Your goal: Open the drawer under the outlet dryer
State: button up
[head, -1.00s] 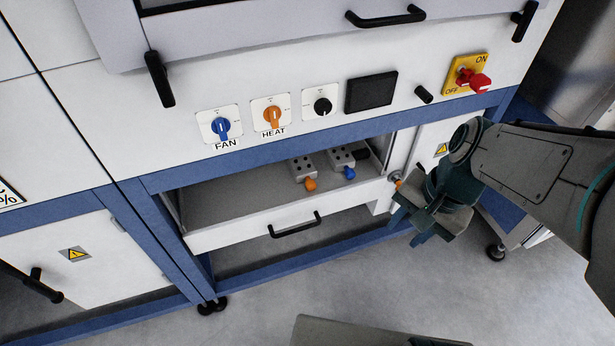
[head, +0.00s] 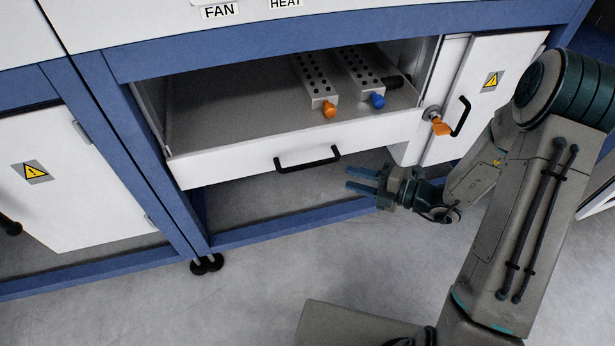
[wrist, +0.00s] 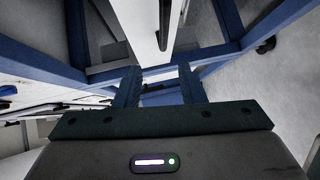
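The white drawer (head: 235,160) under the dryer panel stands partly open, its inside showing from above. Its black bar handle (head: 308,159) is on the front face. My gripper (head: 350,179) is to the right of the handle and a little lower in the head view, fingers pointing left and apart, with nothing between them. It is not touching the handle there. In the wrist view my gripper (wrist: 159,78) shows both fingers spread, with the white drawer front (wrist: 150,12) and its dark handle (wrist: 164,38) seen edge-on ahead, beyond the fingertips.
In the drawer lie two grey perforated blocks, one with an orange knob (head: 329,110), one with a blue knob (head: 377,100). Right of it is a white cabinet door (head: 480,100) with an orange key (head: 440,127). Blue frame rails (head: 290,228) run below. The floor in front is open.

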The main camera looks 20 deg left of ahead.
aim_at(308, 165)
jog(key=shift+m+t, duration=0.3)
jog(key=shift+m, duration=0.2)
jog(key=b+x, duration=0.1)
jog(key=x, duration=0.3)
jog(key=b+x, duration=0.2)
jog(key=x, duration=0.2)
jog(key=f+b+x, duration=0.1)
jog(key=b+x, duration=0.1)
jog(key=x, duration=0.2)
jog(key=shift+w+a+f, duration=0.15)
jog(key=shift+w+a, duration=0.1)
jog(key=shift+w, duration=0.1)
jog(key=shift+w+a, duration=0.15)
jog(key=shift+a, duration=0.4)
grip_shut()
